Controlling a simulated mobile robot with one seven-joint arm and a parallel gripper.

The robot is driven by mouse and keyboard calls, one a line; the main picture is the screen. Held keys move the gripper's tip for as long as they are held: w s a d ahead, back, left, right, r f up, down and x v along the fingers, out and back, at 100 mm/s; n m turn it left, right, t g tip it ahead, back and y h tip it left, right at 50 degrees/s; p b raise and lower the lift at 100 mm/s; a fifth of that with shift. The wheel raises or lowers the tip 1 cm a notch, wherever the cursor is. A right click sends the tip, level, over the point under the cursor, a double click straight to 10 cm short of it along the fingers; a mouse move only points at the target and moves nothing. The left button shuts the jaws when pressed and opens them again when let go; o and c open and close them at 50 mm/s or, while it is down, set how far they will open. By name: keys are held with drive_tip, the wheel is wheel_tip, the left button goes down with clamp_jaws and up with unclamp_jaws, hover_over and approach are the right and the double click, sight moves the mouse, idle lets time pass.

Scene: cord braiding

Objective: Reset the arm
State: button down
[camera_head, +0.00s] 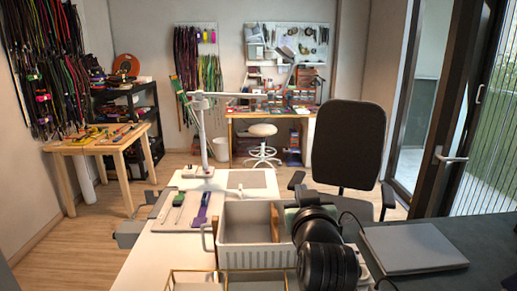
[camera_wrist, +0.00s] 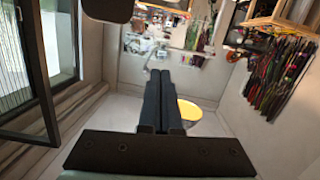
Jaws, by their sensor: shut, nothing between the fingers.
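My gripper (camera_wrist: 160,76) shows in the wrist view with its two dark fingers together and nothing between them. It points out into the room, and its fingertips touch nothing that I can see. In the head view my black arm is folded at the lower right, over the right side of a grey bin. The fingers cannot be made out there.
The grey bin (camera_head: 256,258) stands on the white table (camera_head: 146,257). A lamp (camera_head: 202,135), a purple strip (camera_head: 201,210) and a closed laptop (camera_head: 414,247) are nearby. A black chair (camera_head: 348,145) stands behind. A yellow round surface (camera_wrist: 190,111) lies beyond my fingers.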

drive_tip(key=s+a+r+t, duration=0.3)
drive_tip(key=s+r, duration=0.2)
drive_tip(key=r, duration=0.4)
drive_tip(key=s+a+r+t, duration=0.2)
drive_tip(key=s+a+r, duration=0.15)
drive_tip(key=r, duration=0.55)
drive_tip(key=s+a+r+t, duration=0.1)
drive_tip(key=s+r+t, duration=0.2)
drive_tip(key=s+r, duration=0.3)
drive_tip(key=s+a+r+t+p, duration=0.1)
drive_tip(key=s+r+t, duration=0.1)
drive_tip(key=s+r, duration=0.5)
drive_tip(key=s, duration=0.4)
drive_tip(key=shift+s+a+r+m+t+y+p, duration=0.2)
drive_tip(key=shift+s+r+m+t+y+p, duration=0.1)
drive_tip(key=shift+s+m+t, duration=0.1)
